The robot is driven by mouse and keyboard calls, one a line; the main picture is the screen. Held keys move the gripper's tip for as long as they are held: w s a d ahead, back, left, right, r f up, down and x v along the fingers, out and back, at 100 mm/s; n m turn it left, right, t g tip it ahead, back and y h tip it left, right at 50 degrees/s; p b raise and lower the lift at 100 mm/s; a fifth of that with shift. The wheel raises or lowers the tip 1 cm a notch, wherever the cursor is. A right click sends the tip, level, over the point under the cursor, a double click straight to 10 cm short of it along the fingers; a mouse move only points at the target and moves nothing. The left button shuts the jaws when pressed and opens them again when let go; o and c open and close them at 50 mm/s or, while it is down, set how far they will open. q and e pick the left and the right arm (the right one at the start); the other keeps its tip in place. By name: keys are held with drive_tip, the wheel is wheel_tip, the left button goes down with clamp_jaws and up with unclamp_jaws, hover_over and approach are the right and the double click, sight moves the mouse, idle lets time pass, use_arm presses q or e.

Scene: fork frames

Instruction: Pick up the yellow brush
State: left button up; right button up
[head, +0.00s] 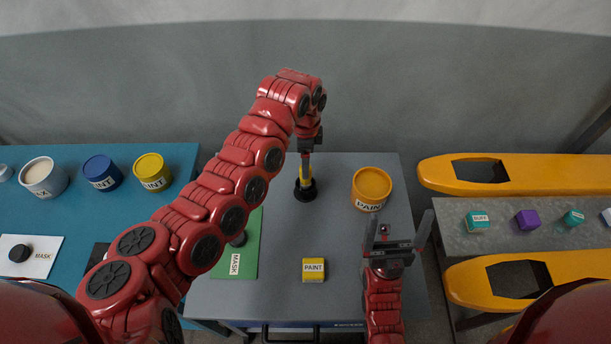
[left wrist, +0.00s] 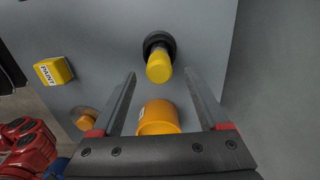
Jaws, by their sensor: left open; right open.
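The yellow brush (head: 306,170) stands upright on the grey table, its yellow handle above a round black base. My left arm reaches over the table, and its gripper hangs just above the brush, mostly hidden by the arm in the head view. In the left wrist view, the left gripper (left wrist: 160,76) is open. The brush's yellow end (left wrist: 159,68) shows between and slightly beyond its fingertips, with no visible contact. My right gripper (head: 399,222) is open and empty over the right part of the table.
An orange paint can (head: 371,188) stands right of the brush. A yellow paint block (head: 313,270) lies nearer. A green mask sheet (head: 247,258) lies partly behind my left arm. A blue table (head: 75,160) with cans is at left; yellow rails (head: 560,174) are at right.

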use_arm(q)
drive_tip(key=shift+f, duration=0.5)
drive_tip(key=shift+f+p, duration=0.25)
drive_tip(key=shift+p, duration=0.3)
wheel_tip(320, 180, down, 4)
drive_tip(key=shift+s+r+p, duration=0.15)
drive_tip(key=shift+p, duration=0.95)
drive_tip(key=shift+f, duration=0.45)
clamp_jaws()
